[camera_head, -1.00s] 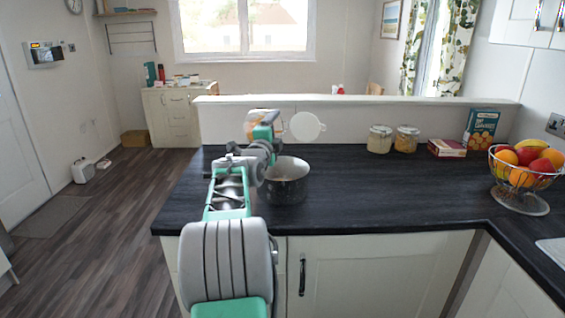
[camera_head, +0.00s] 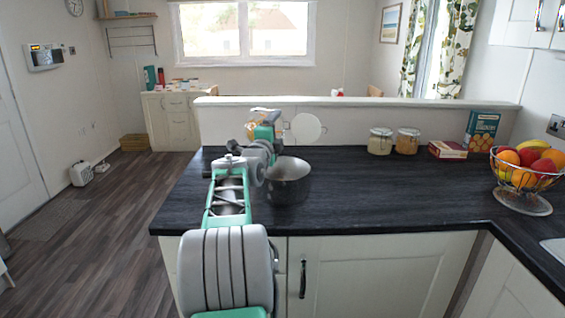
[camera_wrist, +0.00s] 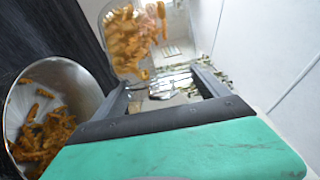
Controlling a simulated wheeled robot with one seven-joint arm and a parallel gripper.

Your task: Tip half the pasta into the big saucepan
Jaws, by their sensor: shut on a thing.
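The big saucepan (camera_head: 288,188) is a grey metal pot on the dark worktop, beside my arm. In the wrist view the saucepan (camera_wrist: 88,82) has several orange-brown pasta pieces (camera_wrist: 40,140) at its bottom. My gripper (camera_wrist: 172,92) is shut on the glass pasta jar (camera_wrist: 152,82), which still holds pasta (camera_wrist: 128,38). The jar (camera_head: 252,131) is above the worktop, behind and a little left of the saucepan, partly hidden by my gripper (camera_head: 263,131). A pale round disc (camera_head: 306,128), seemingly a lid, shows right of the jar.
A low white partition (camera_head: 420,117) runs behind the worktop. Two lidded jars (camera_head: 380,141) (camera_head: 407,141), a flat box (camera_head: 448,149), a blue carton (camera_head: 481,130) and a wire fruit basket (camera_head: 523,180) stand to the right. The worktop between saucepan and basket is clear.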

